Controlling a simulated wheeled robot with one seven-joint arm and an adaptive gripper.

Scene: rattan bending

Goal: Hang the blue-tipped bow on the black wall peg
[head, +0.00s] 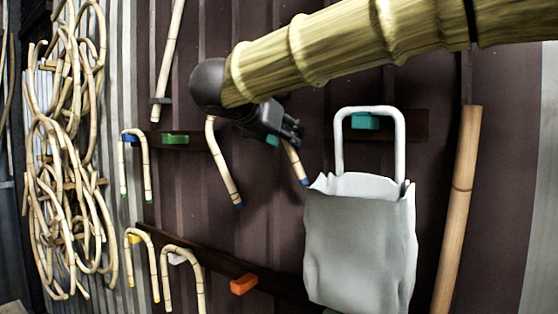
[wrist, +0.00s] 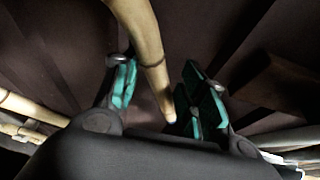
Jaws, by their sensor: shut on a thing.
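The blue-tipped bow (head: 227,168) is a pale bamboo bend whose two legs hang below my gripper, each with a blue end. Its right leg (head: 293,160) is shorter in view. The top of the bend is hidden behind my arm and gripper. My gripper (head: 290,130) is shut on the bow in front of the upper rail. In the wrist view the bow (wrist: 145,45) passes between the teal-padded fingers of my gripper (wrist: 160,95). I cannot make out the black wall peg; it may be hidden.
The dark ribbed wall carries a green peg (head: 175,139), an orange peg (head: 243,284) and a teal peg (head: 365,122). Several other bows hang at left. A grey bag (head: 360,240) with a white handle hangs close to the bow's right leg. A bamboo pole (head: 458,210) stands at right.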

